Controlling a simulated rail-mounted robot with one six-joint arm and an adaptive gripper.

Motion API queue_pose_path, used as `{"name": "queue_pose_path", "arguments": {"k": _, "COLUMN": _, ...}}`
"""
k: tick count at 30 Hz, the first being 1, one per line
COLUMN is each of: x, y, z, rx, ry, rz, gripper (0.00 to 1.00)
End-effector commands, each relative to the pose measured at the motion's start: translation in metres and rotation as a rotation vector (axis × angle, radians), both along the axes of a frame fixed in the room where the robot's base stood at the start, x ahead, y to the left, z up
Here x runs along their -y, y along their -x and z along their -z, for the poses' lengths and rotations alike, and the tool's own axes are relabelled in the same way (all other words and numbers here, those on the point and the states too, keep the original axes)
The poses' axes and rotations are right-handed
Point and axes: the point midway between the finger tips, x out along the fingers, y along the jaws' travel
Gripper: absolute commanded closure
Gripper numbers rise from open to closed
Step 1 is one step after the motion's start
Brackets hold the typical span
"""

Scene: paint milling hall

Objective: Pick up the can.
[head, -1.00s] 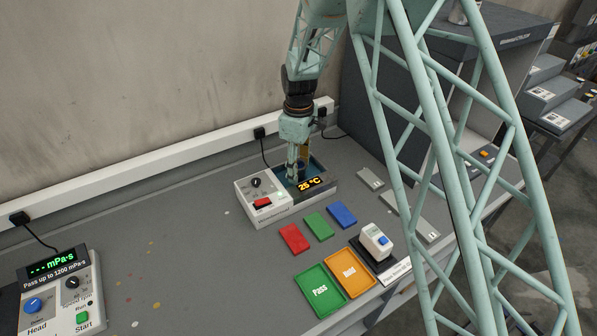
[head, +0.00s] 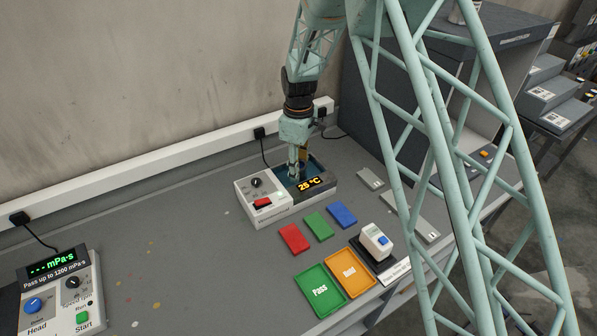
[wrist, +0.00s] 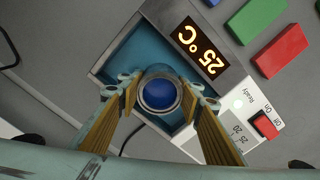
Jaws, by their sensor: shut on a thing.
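The can (wrist: 159,94) shows in the wrist view as a round metal rim with a blue inside or top. It stands in the blue well of the water bath (wrist: 137,51). My gripper (wrist: 160,98) is shut on the can, one finger on each side. In the head view my gripper (head: 296,172) reaches down into the bath (head: 262,212), whose display reads 25 °C. The can is mostly hidden there behind the fingers and the bath's front wall.
Red (head: 294,238), green (head: 319,225) and blue (head: 342,214) blocks lie in front of the bath. A green Pass tray (head: 320,290), an orange tray (head: 349,271) and a small white device (head: 376,242) are nearer.

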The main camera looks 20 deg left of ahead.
Motion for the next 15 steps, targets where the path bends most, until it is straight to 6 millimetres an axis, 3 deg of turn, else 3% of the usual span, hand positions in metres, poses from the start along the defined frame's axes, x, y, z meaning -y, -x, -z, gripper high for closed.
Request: {"name": "queue_pose_path", "arguments": {"k": 15, "x": -0.001, "y": -0.001, "z": -0.013, "rx": 0.002, "ry": -0.002, "rz": 0.000, "gripper": 0.81}}
